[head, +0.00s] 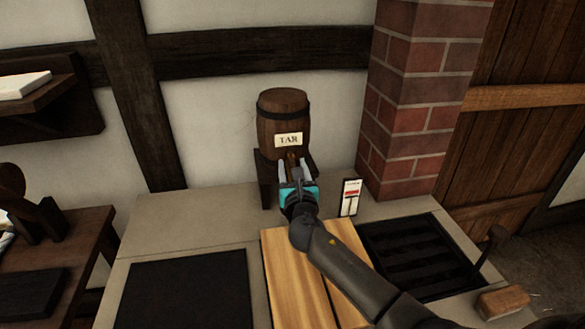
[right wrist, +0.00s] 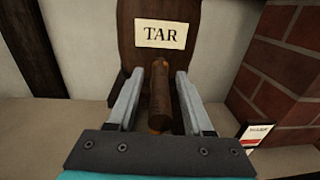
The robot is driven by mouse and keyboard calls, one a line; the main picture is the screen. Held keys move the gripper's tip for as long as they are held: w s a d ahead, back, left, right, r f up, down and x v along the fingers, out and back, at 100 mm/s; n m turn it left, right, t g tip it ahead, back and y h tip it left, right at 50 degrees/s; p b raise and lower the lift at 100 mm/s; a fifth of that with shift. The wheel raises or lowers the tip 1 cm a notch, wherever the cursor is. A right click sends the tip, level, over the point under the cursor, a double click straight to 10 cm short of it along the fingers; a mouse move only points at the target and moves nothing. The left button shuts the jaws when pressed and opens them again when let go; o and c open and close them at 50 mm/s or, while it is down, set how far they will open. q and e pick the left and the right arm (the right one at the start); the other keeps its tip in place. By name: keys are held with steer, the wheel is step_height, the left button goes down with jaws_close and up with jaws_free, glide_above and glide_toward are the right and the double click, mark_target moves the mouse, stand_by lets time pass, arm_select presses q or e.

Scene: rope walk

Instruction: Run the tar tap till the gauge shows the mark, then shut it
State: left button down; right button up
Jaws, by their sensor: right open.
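The tar barrel (head: 282,112), dark wood with a TAR label (head: 289,140), stands on a dark wooden stand (head: 266,185) at the back of the counter. The label also shows in the right wrist view (right wrist: 161,34). My right gripper (head: 296,168) is open in front of the barrel. In the right wrist view its two fingers (right wrist: 159,90) stand on either side of the brown tap (right wrist: 160,95), with gaps visible. The gauge (head: 350,196), a white card with a red band, stands right of the barrel; its reading is too small to tell. My left gripper is not in view.
A light wooden board (head: 290,265) lies on the counter beneath my right arm. A black grate (head: 415,255) is at right, a dark panel (head: 185,290) at left. A brick pillar (head: 415,100) rises behind the gauge. A wooden block (head: 503,301) lies at the front right.

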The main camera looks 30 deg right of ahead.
steer(key=shift+c, duration=0.3)
jaws_close()
stand_by(1.0)
